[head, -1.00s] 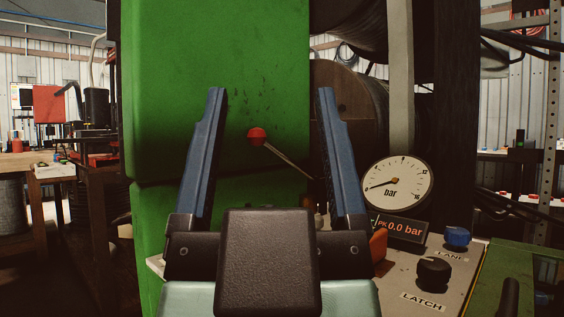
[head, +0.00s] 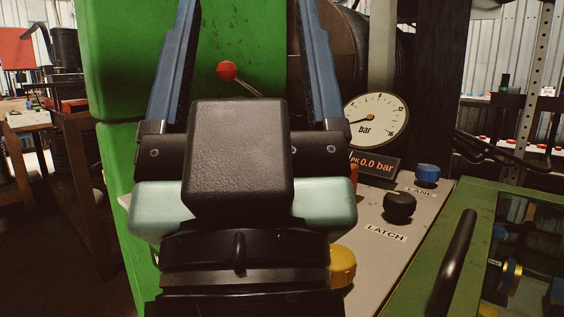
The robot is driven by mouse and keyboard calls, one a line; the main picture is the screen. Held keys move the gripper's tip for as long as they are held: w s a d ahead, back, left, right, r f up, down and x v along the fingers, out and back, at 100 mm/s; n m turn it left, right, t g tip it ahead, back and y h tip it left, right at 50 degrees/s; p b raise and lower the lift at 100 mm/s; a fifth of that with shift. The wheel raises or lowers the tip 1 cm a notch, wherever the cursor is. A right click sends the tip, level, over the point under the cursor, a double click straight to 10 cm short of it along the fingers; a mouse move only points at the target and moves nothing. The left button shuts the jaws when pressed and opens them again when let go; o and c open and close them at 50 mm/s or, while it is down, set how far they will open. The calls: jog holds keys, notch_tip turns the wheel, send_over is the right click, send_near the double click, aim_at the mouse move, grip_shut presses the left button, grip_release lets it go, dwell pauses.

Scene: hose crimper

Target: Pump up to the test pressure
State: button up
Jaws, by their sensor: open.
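A lever with a red ball knob (head: 227,71) stands in front of the green machine body (head: 120,90). Its thin rod slopes down to the right, and its lower end is hidden behind my gripper. My gripper (head: 247,15) is open, its two blue fingers spread on either side of the red knob in the picture. Nothing shows between the fingers in their grip, and no contact with the knob is visible. A round bar gauge (head: 376,121) stands right of the gripper, its needle low at the left. The display (head: 374,165) below it reads 0.0 bar.
A sloping panel carries a black LATCH knob (head: 399,206) and a blue LANE knob (head: 428,175). A yellow knob (head: 343,267) sits close beside my wrist. A green-framed cover with a black handle (head: 458,262) is at the lower right. A workbench (head: 35,120) stands at far left.

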dwell(0.6)
notch_tip(320, 180, up, 41)
jog(key=p, duration=4)
jog(key=shift+f+p, duration=0.15)
jog(key=shift+p, duration=0.2)
